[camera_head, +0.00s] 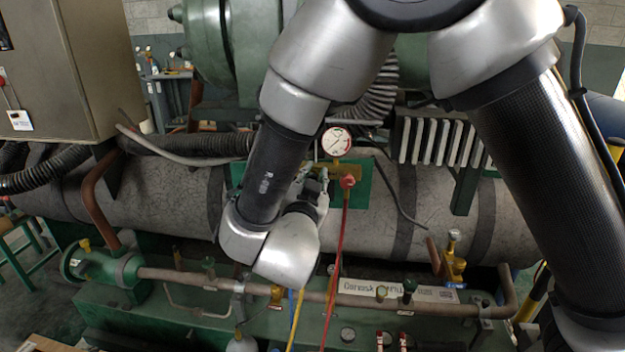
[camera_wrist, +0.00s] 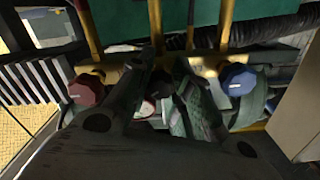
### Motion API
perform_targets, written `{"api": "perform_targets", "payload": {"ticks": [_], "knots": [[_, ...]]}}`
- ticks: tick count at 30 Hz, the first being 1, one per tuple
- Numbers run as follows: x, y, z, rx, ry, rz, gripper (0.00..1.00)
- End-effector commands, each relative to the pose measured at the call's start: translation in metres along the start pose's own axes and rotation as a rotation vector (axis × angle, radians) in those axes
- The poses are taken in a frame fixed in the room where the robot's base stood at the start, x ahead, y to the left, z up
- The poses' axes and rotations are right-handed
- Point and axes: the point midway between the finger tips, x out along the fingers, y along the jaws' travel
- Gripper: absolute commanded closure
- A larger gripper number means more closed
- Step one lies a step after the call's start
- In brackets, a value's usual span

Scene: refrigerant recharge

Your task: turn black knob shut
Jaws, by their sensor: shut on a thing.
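My gripper (camera_wrist: 163,72) is in the middle of the wrist view, between a red knob and a blue knob. Its two fingers are closed in on a dark thing at the brass manifold. I take this to be the black knob (camera_wrist: 160,84); the fingers hide most of it, so its turn angle cannot be told. In the head view my wrist hides the knob, and only a small part of my gripper (camera_head: 319,190) shows beside the manifold, below the round gauge.
The red knob (camera_wrist: 87,89) is left of my fingers and the blue knob (camera_wrist: 238,79) is right. A white-faced gauge (camera_head: 336,141) stands above the manifold. A red hose (camera_head: 337,255) and a yellow hose (camera_head: 297,318) hang below. A large grey cylinder (camera_head: 385,205) lies behind.

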Motion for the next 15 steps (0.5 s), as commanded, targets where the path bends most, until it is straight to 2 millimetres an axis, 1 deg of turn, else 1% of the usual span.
{"api": "perform_targets", "payload": {"ticks": [9, 15], "knots": [[-0.0009, 0.0011, 0.0021, 0.274, -0.005, 0.003, 1.0], [-0.0009, 0.001, 0.0022, 0.405, -0.006, 0.003, 1.0]]}}
